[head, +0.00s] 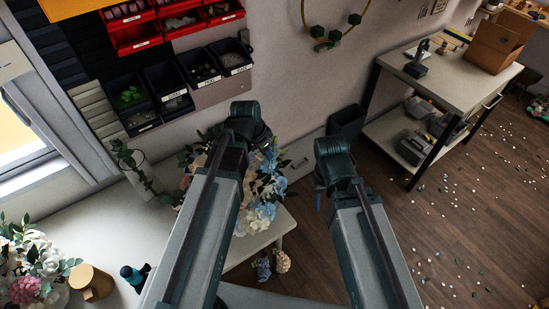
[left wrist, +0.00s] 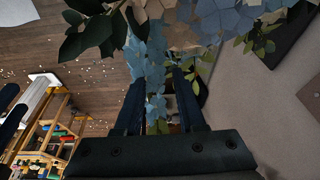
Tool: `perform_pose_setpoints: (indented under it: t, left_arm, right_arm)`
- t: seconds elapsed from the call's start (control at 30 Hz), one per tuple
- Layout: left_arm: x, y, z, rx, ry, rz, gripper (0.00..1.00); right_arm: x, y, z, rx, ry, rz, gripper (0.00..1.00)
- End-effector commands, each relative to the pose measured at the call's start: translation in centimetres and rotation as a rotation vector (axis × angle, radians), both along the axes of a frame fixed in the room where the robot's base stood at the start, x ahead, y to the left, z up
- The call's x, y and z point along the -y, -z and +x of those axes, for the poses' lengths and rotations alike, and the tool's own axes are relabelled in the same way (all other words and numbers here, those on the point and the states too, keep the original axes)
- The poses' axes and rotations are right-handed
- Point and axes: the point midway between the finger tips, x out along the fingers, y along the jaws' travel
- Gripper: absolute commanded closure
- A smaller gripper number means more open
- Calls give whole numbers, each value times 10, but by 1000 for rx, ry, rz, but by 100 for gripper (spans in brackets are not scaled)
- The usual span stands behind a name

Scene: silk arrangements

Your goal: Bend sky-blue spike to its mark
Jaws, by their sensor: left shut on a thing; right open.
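The silk arrangement (head: 257,217) stands on the white table, with cream, peach and blue flowers and dark leaves. My left arm covers much of it in the head view. In the left wrist view the sky-blue spike (left wrist: 152,72) runs down between the fingers of my left gripper (left wrist: 158,88), which is shut on it. Blue and tan petals (left wrist: 225,15) and dark leaves hang above. My right gripper (head: 318,198) is mostly hidden behind its own wrist, to the right of the arrangement; it is open and apart from the flowers. I cannot make out the mark.
Another flower arrangement (head: 32,265), a tan wooden block (head: 91,283) and a dark blue bottle (head: 133,275) stand at the lower left. Wall bins (head: 170,85) hang behind. A workbench (head: 450,75) stands at the right.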

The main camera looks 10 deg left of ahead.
Motion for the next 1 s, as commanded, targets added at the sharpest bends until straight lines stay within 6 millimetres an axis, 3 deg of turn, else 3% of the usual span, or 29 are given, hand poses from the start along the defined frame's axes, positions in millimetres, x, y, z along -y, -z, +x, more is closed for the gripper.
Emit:
perform_pose_setpoints:
  t: [0.6,0.97,1.0]
  left_arm:
    - [-11,-2,-13,101,-3,-100,100]
    - [-10,-4,-10,98,1,-97,100]
    - [-10,-4,-10,98,1,-97,57]
  right_arm:
    - [0,9,0,0,0,0,50]
    - [0,7,0,0,0,0,50]
    - [0,7,0,0,0,0,50]
